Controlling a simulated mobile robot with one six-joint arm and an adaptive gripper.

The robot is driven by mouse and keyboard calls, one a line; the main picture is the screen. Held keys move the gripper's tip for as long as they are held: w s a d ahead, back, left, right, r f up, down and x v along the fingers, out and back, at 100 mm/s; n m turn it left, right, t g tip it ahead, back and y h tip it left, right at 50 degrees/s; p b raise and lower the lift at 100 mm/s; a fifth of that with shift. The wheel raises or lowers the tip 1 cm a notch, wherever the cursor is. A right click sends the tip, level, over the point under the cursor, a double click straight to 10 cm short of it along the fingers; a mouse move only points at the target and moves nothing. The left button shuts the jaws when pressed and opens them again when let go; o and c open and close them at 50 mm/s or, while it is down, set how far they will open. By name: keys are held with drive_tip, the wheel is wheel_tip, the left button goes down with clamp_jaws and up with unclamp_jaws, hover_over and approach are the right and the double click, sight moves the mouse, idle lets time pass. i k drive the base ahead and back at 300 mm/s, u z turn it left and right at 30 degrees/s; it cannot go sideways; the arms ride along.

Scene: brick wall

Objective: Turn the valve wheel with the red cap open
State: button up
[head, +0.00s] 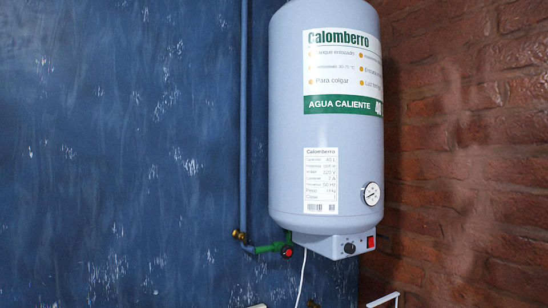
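A small red cap (287,252) shows on the green valve piece (268,247) below the left underside of the water heater. The shape of the wheel is too small to make out clearly, and I cannot tell how far it is turned. A brass fitting (240,236) sits at the left end of the green piece. My gripper is not in the head view.
A grey cylindrical water heater (288,170) fills the upper middle, with a gauge (371,193), a dark knob (350,248) and a red switch (370,241). A blue pipe (244,130) and white cable (301,280) run nearby. A white frame (383,298) shows at the bottom.

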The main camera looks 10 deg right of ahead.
sight(287, 251)
drive_tip(key=z, duration=0.65)
drive_tip(key=k, duration=0.1)
drive_tip(key=u, duration=2.05)
drive_tip(key=i, duration=0.65)
drive_tip(key=z, duration=1.25)
